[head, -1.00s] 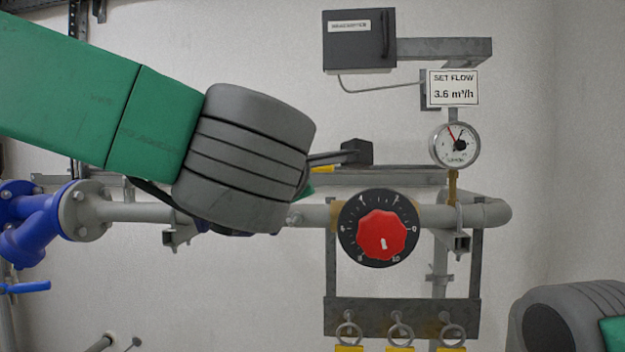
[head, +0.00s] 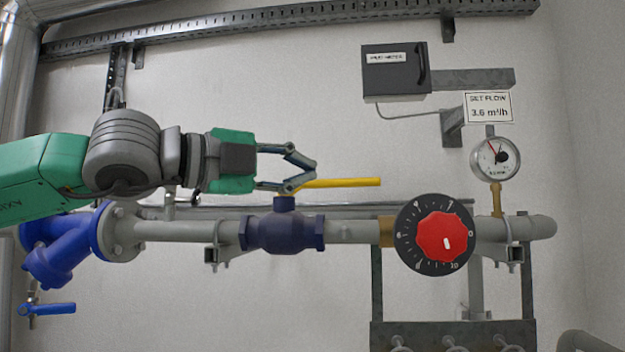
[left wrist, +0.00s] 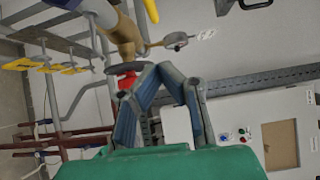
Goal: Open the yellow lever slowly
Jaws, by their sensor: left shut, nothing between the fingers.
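The yellow lever (head: 345,182) lies about level above the dark blue valve body (head: 280,232) on the grey pipe, pointing right along it. My left gripper (head: 312,171) comes from the left, its fingers shut with nothing between them. Its tips are at the lever's left end, by the valve stem (head: 285,203), and the lower finger overlaps the lever in the picture. I cannot tell whether they touch. In the left wrist view the gripper fingers (left wrist: 160,70) fill the middle; a yellow piece (left wrist: 152,10) at the top may be the lever. My right gripper is not in view.
A red knob (head: 443,237) on a black dial is right of the lever. A gauge (head: 495,159) stands above the pipe, below a set flow sign (head: 488,106). A blue valve (head: 62,247) is at the left. The wall above the lever is clear.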

